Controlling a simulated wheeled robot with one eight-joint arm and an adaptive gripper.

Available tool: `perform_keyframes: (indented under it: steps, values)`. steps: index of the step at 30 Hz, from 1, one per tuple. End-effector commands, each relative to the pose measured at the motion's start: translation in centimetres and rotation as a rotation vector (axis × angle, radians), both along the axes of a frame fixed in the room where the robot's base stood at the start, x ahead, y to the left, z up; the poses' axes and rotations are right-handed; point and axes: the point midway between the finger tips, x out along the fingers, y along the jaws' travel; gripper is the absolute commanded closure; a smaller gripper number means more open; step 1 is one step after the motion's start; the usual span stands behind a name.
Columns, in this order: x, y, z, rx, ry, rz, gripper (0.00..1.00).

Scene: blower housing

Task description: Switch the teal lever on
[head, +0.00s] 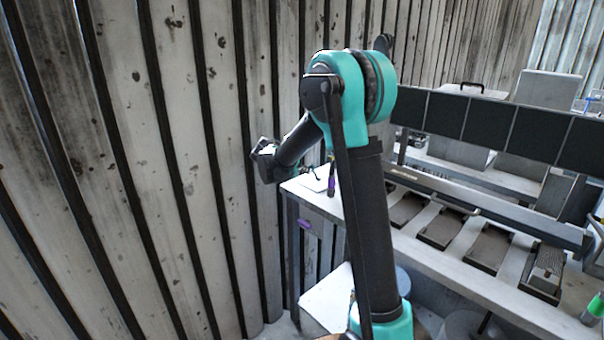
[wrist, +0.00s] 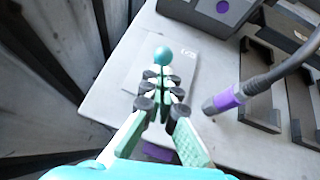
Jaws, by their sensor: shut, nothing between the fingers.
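The teal lever shows in the wrist view as a round teal knob (wrist: 163,56) over a pale plate (wrist: 184,70) on the table. Its stem is mostly hidden behind my fingers. My gripper (wrist: 160,76) is shut and empty, with its fingertips just below the knob in the picture. I cannot tell whether they touch the lever. In the head view my arm reaches to the table's left end, and the lever cannot be made out there.
A grey box with a purple dot (wrist: 222,6) stands beyond. Dark trays (head: 448,228) line the table (head: 430,258) to the right. A ribbed wall (head: 180,150) stands close on the left.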

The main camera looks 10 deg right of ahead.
Motion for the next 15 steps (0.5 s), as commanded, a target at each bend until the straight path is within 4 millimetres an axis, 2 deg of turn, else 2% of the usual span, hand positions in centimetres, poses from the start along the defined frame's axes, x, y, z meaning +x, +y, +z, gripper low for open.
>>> perform_keyframes:
  steps: [15]
  values:
    - [0.18, -0.33, 0.38, 0.031, 0.022, -0.003, 1.0]
